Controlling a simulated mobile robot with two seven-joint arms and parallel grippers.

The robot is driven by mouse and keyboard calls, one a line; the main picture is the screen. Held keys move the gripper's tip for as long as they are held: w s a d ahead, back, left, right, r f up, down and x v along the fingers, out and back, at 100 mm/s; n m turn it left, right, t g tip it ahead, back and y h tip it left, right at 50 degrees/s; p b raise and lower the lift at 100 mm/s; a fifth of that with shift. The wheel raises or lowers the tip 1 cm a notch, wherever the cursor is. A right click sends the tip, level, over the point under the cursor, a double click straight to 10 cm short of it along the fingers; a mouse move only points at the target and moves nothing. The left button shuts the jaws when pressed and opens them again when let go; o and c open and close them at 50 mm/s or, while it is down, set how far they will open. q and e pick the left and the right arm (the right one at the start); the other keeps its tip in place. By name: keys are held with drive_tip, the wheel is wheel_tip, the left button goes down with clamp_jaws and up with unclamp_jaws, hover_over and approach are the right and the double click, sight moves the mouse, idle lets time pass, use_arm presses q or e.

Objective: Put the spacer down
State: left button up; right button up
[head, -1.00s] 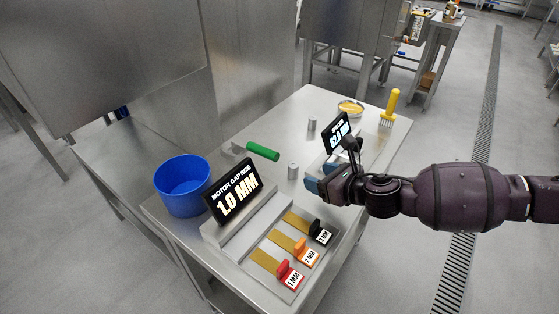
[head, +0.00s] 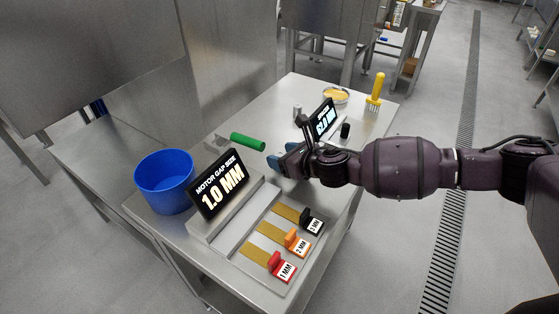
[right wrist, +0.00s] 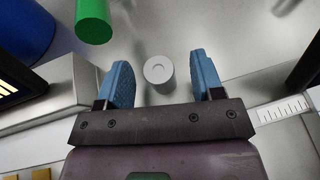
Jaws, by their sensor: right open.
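Three spacers lie side by side in the slotted tray (head: 241,232): a red 1 MM one (head: 277,264), an orange 2 MM one (head: 292,241) and a black 3 MM one (head: 309,220). Each has a brass-coloured strip. My right gripper (head: 281,162) has blue fingers and is open, behind the tray and apart from the spacers. In the right wrist view a small grey metal cylinder (right wrist: 158,69) shows between the spread fingers; I cannot tell if they touch it. No spacer is in the gripper. My left gripper is out of view.
The display (head: 222,186) reads "MOTOR GAP SIZE 1.0 MM". A blue bucket (head: 165,184) stands at its left.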

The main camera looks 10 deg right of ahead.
drive_tip(key=shift+w+a+f, duration=0.25)
drive_tip(key=shift+w+a, duration=0.15)
drive_tip(key=shift+w, duration=0.1)
drive_tip(key=c, duration=1.1)
